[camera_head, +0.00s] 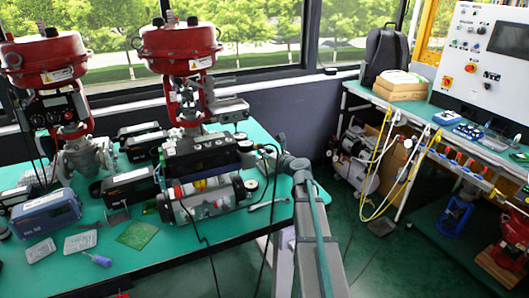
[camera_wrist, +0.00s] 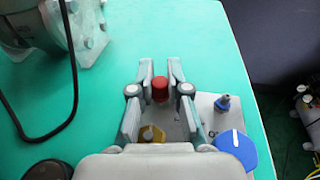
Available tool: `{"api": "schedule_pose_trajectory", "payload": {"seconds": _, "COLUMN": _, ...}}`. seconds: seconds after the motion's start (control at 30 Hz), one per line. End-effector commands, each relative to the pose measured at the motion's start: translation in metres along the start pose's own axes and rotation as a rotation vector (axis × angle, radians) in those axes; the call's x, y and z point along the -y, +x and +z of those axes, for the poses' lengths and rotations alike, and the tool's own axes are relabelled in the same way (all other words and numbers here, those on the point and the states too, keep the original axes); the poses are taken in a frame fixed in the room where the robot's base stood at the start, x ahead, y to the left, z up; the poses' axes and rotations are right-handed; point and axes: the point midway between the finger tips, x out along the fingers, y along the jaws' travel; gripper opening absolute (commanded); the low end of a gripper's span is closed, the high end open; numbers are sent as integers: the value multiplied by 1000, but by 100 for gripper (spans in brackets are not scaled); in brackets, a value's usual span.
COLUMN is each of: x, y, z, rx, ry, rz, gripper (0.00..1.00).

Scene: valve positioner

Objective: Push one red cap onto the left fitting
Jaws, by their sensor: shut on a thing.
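In the wrist view my gripper (camera_wrist: 160,86) is shut on a red cap (camera_wrist: 160,90), which sits between the fingertips. Below the fingers is a light grey plate (camera_wrist: 207,112) on the green table. A brass-coloured part (camera_wrist: 152,134) shows between the finger bases, partly covered by my gripper. I cannot tell which part is the left fitting, nor whether the cap touches one. The gripper is not clear in the head view.
A flanged metal body (camera_wrist: 45,28) and a black cable (camera_wrist: 73,100) lie left of my gripper. In the head view, red valve actuators (camera_head: 180,42) stand on the green bench (camera_head: 150,250). A blue box (camera_head: 45,213) is at left; a second bench is at right.

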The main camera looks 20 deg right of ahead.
Motion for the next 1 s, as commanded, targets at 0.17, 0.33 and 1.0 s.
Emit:
{"api": "schedule_pose_trajectory", "payload": {"seconds": 0.17, "x": 0, "y": 0, "z": -3, "rx": 0, "ry": 0, "rz": 0, "gripper": 5}}
{"api": "schedule_pose_trajectory", "payload": {"seconds": 0.33, "x": 0, "y": 1, "z": -6, "rx": -1, "ry": 0, "rz": 0, "gripper": 5}}
{"api": "schedule_pose_trajectory", "payload": {"seconds": 1.0, "x": -3, "y": 0, "z": -19, "rx": -9, "ry": -3, "rz": 6, "gripper": 6}}
